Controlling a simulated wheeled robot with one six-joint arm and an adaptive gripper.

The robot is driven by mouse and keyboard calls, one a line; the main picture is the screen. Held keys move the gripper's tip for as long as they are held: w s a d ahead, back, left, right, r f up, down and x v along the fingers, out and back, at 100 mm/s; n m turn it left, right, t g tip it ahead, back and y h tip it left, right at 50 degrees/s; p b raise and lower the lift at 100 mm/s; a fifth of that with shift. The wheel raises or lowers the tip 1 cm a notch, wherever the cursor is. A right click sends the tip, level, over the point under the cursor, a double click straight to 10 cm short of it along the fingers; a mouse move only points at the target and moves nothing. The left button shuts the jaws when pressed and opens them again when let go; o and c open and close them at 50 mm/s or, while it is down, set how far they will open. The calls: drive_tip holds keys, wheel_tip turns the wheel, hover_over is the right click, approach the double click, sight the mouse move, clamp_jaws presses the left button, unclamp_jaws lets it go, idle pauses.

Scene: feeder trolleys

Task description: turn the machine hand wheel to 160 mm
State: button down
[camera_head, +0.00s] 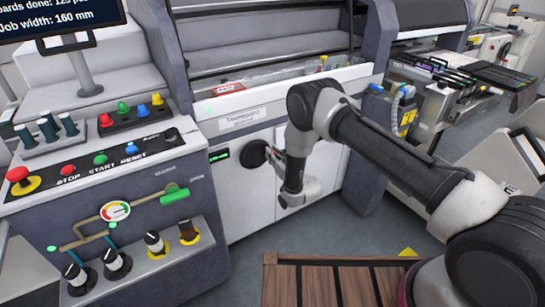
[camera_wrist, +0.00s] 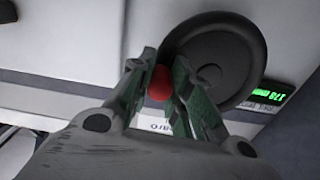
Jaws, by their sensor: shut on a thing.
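The black hand wheel (camera_head: 253,153) is on the white front panel of the machine, and it fills the upper middle of the wrist view (camera_wrist: 228,55). Its red knob (camera_wrist: 160,84) sits at the wheel's rim. My gripper (camera_wrist: 160,72) is shut on the red knob, one finger on each side. A small green display (camera_head: 219,155) is left of the wheel. In the wrist view the display (camera_wrist: 268,92) is upside down and seems to read 178.
A screen (camera_head: 62,18) at the top left shows "Job width: 160 mm". A control panel (camera_head: 100,165) with coloured buttons, a gauge and knobs stands to the left of the wheel. A brown slatted wooden surface (camera_head: 335,284) lies below my arm. Grey floor is open beneath the wheel.

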sight(249, 168)
drive_tip(key=s+a+f+m, duration=0.2)
drive_tip(key=a+m, duration=0.2)
drive_tip(key=m, duration=0.9)
drive_tip(key=s+a+f+m, duration=0.3)
drive_tip(key=a+m, duration=0.1)
drive_tip(key=m, duration=0.8)
drive_tip(key=shift+s+f+m, duration=0.3)
drive_tip(key=shift+f+m, duration=0.05)
drive_tip(key=shift+m, duration=0.05)
drive_tip(key=c, duration=1.3)
unclamp_jaws()
drive_tip(key=shift+a+r, duration=0.1)
